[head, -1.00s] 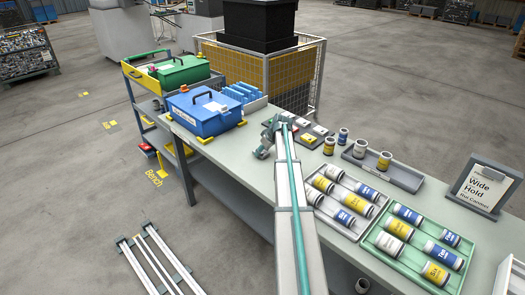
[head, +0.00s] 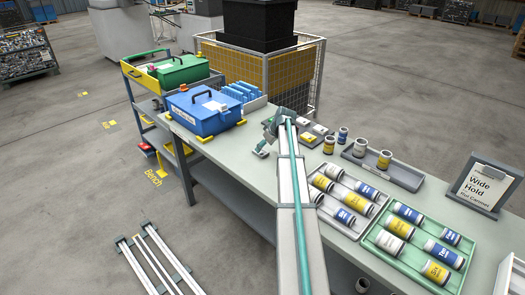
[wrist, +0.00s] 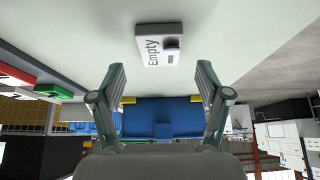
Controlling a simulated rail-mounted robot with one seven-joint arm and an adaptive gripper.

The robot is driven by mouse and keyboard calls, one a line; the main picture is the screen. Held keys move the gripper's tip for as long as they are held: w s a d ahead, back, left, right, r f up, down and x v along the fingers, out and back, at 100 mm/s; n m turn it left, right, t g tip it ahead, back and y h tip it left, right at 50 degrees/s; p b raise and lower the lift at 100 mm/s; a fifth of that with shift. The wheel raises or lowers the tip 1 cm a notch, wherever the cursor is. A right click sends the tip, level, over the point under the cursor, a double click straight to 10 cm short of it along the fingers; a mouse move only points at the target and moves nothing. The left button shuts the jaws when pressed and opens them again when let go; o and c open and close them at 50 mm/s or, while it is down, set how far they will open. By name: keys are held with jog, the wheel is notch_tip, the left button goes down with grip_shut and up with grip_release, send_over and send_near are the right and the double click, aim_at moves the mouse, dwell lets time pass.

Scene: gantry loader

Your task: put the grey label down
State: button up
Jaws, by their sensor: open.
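The grey label (wrist: 158,46), marked "Empty", lies on the pale bench top in the wrist view. In the head view it shows as a small grey block (head: 261,150) on the bench, left of my arm. My gripper (wrist: 161,68) is open, with its two fingers spread apart and nothing between them. The label is just past the fingertips and looks clear of both. In the head view my gripper (head: 272,124) is just behind the label, partly hidden by my arm.
A blue case (head: 205,110) stands at the bench's far left. Coloured labels (head: 308,139) sit right of my arm. A grey tray (head: 332,192) and a green tray (head: 416,260) hold several cans. The bench's front edge is near the label.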

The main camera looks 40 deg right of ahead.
jog(key=b+v, duration=0.1)
jog(key=v, duration=0.7)
jog(key=shift+r, duration=0.2)
jog(key=shift+s, duration=0.1)
